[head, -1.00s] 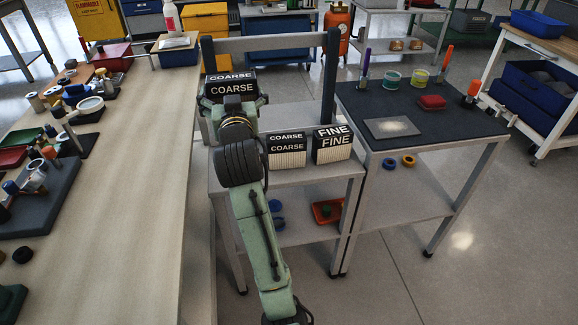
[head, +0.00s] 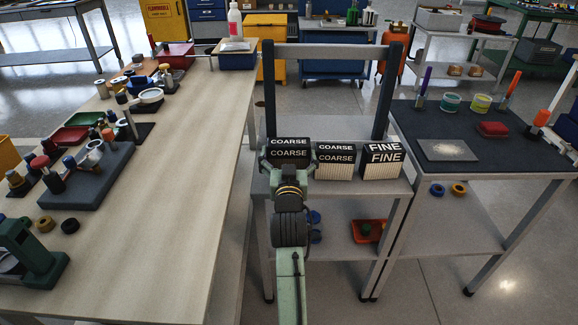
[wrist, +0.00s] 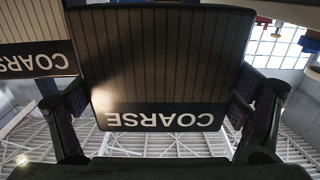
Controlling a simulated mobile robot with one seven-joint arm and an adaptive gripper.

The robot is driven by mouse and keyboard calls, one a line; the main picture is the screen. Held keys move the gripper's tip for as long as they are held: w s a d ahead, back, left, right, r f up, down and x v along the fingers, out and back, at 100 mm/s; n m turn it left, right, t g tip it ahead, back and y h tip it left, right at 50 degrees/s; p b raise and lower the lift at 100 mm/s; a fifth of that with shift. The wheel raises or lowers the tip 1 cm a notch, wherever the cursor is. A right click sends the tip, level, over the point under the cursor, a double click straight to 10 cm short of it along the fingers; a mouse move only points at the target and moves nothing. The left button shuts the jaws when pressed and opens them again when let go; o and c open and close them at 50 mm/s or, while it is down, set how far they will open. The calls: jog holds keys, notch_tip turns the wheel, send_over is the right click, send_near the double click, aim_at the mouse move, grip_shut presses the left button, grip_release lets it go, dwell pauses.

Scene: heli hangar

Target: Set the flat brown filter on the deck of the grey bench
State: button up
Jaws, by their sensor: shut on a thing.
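My gripper (head: 288,166) is shut on a filter (head: 289,152) with a black band lettered COARSE. In the wrist view this filter (wrist: 165,65) is a flat pleated panel, dark brownish in shadow, between the two fingers. The grey bench (head: 345,188) has a light deck, with two dark posts and a crossbar at its back. The held filter is at the left front of the deck, roughly level with its neighbours; my gripper hides its lower edge, so I cannot tell whether it touches. A second COARSE filter (head: 336,158) and a FINE filter (head: 383,160) stand upright to its right.
A dark-topped table (head: 470,115) with a grey plate (head: 447,150), a red block and jars adjoins on the right. A long pale workbench (head: 175,190) with many parts runs along the left. An orange tray (head: 367,231) lies on the lower shelf. Deck behind the filters looks clear.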

jog(key=shift+f, duration=1.8)
jog(key=shift+f, duration=0.1)
jog(key=o, duration=1.1)
jog(key=shift+c, duration=0.2)
jog(key=s+b, duration=0.2)
jog(key=s, duration=1)
jog(key=shift+b, duration=0.3)
